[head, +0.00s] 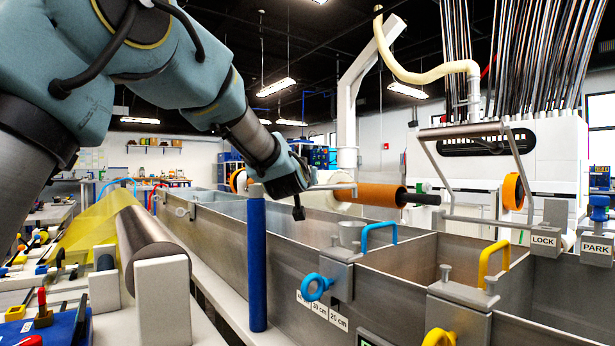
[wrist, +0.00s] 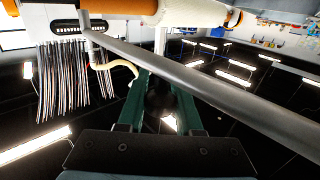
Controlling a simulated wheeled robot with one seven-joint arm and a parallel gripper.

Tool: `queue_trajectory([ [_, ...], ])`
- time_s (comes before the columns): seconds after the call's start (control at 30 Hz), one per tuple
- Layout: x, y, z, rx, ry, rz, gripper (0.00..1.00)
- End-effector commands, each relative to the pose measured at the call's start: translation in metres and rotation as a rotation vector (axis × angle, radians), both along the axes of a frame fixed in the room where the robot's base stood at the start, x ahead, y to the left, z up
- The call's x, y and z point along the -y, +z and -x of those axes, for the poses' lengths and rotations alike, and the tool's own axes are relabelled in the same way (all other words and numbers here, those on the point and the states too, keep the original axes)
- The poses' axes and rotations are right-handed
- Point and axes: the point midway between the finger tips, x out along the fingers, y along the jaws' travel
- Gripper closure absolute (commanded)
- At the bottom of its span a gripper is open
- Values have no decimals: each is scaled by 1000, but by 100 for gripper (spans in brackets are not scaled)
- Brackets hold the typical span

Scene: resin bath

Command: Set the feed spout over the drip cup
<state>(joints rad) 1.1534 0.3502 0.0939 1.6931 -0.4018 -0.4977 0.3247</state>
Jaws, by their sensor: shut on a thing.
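My gripper (head: 298,200) is above the left side of the long metal bath. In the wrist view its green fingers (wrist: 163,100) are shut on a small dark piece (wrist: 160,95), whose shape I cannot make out. A grey bar (wrist: 215,88) crosses the fingertips there. I cannot tell for sure which part is the spout.
An orange roller (head: 372,194) lies over the bath, right of my gripper. A blue post (head: 257,265) stands just below left of the gripper. Blue (head: 379,231) and yellow (head: 492,260) handles rise from the bath. LOCK (head: 543,241) and PARK (head: 597,250) blocks stand right.

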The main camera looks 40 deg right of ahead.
Motion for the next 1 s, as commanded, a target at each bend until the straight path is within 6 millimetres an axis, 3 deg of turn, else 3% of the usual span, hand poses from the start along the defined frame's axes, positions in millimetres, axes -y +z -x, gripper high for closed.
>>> queue_trajectory([
  [0.03, 0, 1, 0, 2, 0, 2, 100],
  [0.07, 0, 1, 0, 2, 0, 2, 65],
  [0.3, 0, 1, 0, 1, 0, 2, 38],
  [0.67, -5, 1, 5, 1, -1, 2, 37],
  [1.0, -53, 0, 45, 0, -1, 4, 37],
])
